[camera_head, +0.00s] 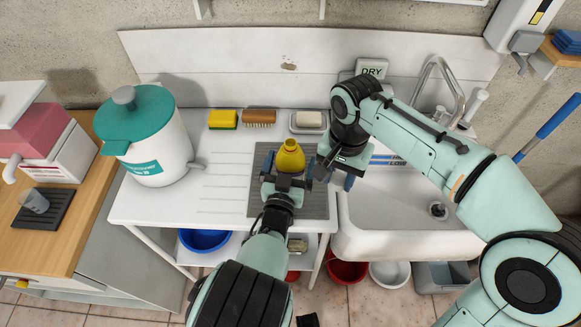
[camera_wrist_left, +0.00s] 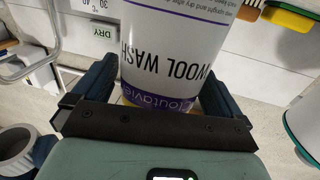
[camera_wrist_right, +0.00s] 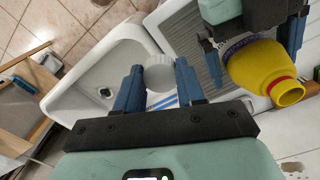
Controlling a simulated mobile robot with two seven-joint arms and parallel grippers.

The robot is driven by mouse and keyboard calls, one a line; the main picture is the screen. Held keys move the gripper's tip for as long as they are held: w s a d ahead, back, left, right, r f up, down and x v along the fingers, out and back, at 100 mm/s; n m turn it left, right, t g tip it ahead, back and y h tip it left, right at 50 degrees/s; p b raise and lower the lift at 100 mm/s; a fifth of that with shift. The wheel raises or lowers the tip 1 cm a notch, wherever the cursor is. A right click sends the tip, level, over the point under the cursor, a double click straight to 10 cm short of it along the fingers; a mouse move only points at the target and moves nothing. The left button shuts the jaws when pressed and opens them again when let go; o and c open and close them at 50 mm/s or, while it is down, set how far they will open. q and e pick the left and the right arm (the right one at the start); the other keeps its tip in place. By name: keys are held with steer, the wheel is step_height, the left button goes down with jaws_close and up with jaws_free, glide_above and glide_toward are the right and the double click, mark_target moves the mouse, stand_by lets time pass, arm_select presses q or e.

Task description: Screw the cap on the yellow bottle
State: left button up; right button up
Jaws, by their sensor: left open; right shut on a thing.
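The yellow bottle (camera_head: 291,157) stands upright on the dark grey mat (camera_head: 318,205). In the right wrist view its neck (camera_wrist_right: 284,92) is bare, with a red ring around it. In the left wrist view its white "WOOL WASH" label (camera_wrist_left: 178,50) fills the space between my left fingers. My left gripper (camera_head: 285,184) is open, with its fingers on either side of the bottle. My right gripper (camera_head: 335,172) is right of the bottle, apart from it. It is shut on a round whitish cap (camera_wrist_right: 160,74), which shows between its blue fingers in the right wrist view.
A white sink (camera_head: 390,215) with a tap (camera_head: 445,80) lies to the right. A white container with a teal lid (camera_head: 140,120) stands at left. A yellow sponge (camera_head: 222,119), a brush (camera_head: 260,117) and a soap dish (camera_head: 308,121) line the back. The ribbed drainboard left of the mat is clear.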

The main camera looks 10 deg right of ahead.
arm_select(q)
steer(key=c, duration=1.1)
arm_select(e)
steer(key=r+p, duration=0.1)
steer(key=r, duration=0.1)
steer(key=w+r+p, duration=0.1)
steer(key=p, duration=0.1)
steer(key=shift+r, duration=0.35)
arm_select(q)
step_height(320, 180, up, 20)
arm_select(e)
steer(key=shift+s, duration=0.1)
arm_select(q)
steer(key=o, duration=0.5)
steer(key=c, duration=0.8)
